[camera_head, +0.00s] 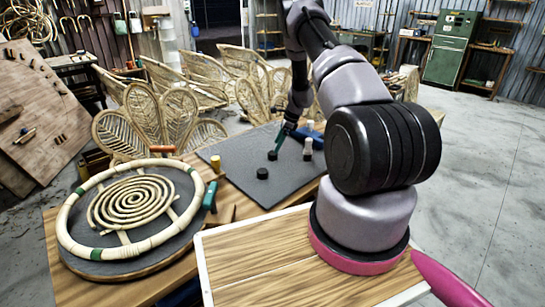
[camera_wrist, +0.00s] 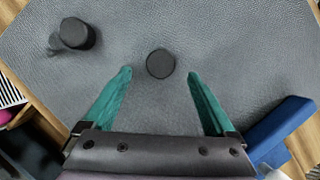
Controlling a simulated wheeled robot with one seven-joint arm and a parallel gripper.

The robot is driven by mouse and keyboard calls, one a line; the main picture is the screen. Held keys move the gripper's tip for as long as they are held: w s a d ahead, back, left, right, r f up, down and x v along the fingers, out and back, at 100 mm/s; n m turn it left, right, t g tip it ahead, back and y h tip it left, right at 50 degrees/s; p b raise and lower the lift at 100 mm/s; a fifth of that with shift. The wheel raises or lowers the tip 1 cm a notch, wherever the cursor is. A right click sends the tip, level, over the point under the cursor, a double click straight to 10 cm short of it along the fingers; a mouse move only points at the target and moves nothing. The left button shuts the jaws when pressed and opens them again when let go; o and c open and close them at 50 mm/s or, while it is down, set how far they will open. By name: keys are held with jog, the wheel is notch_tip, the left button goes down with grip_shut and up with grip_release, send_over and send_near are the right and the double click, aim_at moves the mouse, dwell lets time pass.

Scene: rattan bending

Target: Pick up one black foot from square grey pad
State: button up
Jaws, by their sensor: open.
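The square grey pad (camera_head: 235,150) lies on the wooden table. A small round black foot (camera_head: 272,155) rests on it just below my gripper (camera_head: 281,143), and another black foot (camera_head: 262,173) lies nearer the camera. In the wrist view my gripper (camera_wrist: 159,74) has its two green fingers spread wide and empty. One round black foot (camera_wrist: 160,63) lies on the pad (camera_wrist: 230,50), centred between the fingertips and slightly beyond them. A second dark round piece (camera_wrist: 77,33) is at upper left; which one it is I cannot tell.
A blue object (camera_wrist: 280,130) lies right of my fingers. A rattan ring (camera_head: 62,225) with a spiral sits on a round board at left.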

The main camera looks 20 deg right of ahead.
aim_at(273, 153)
jog(key=x, duration=0.4)
jog(key=shift+w+a+f, duration=0.1)
jog(key=shift+w+f, duration=0.05)
jog(key=shift+f, duration=0.2)
jog(key=c, duration=1.4)
